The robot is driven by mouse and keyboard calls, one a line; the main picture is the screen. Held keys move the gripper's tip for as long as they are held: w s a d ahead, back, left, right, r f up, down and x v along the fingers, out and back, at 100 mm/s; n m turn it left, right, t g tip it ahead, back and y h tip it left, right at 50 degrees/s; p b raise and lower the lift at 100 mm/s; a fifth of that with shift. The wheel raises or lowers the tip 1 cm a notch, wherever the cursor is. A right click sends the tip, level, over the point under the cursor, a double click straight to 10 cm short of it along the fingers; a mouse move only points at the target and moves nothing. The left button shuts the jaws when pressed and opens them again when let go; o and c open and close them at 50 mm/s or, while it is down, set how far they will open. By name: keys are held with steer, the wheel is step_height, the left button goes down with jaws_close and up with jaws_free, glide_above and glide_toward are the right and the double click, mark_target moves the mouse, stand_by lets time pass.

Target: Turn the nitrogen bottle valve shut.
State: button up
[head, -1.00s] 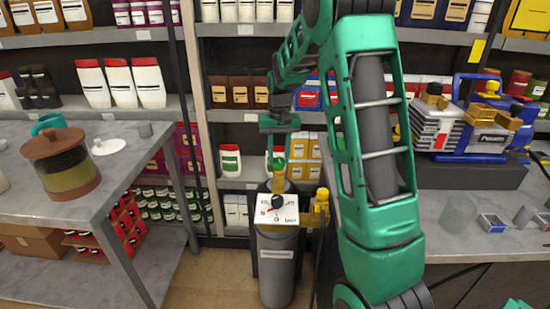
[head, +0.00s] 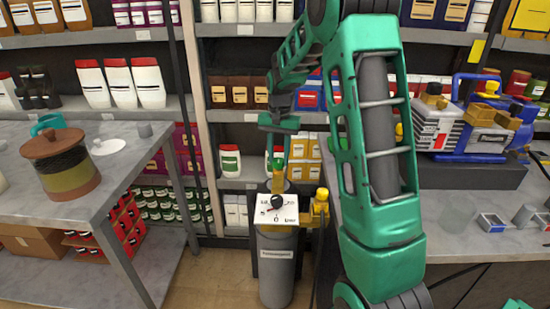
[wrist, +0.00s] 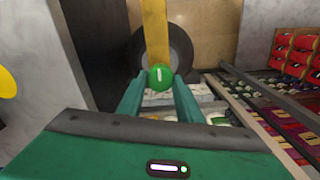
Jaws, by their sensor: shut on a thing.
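The nitrogen bottle (head: 277,270) is a grey cylinder with a pale label, standing upright on the floor between two tables. A white dial plate (head: 290,216) with a black pointer knob sits in front of its top. Its green round valve knob (wrist: 160,77) has a white mark and shows in the wrist view at the end of a yellow bar (wrist: 155,35). My gripper (wrist: 160,88) is shut on the valve knob, one green finger on each side. In the head view my gripper (head: 277,163) points down above the bottle, and the knob is hard to make out there.
A yellow fitting (head: 321,205) sticks out right of the bottle top. The left table (head: 90,205) holds a lidded jar (head: 62,165). The right table (head: 470,215) carries a blue pump (head: 485,120). Stocked shelves stand close behind the bottle.

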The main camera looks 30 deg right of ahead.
mark_target(277, 160)
steer(key=shift+w+a+r, duration=0.15)
steer(key=shift+w+a, duration=0.05)
steer(key=shift+w, duration=0.1)
steer(key=o, duration=1)
steer(key=shift+o, duration=0.2)
steer(key=shift+s, duration=0.1)
steer(key=shift+d, duration=0.1)
step_height(277, 160, up, 11)
steer(key=shift+f, duration=0.2)
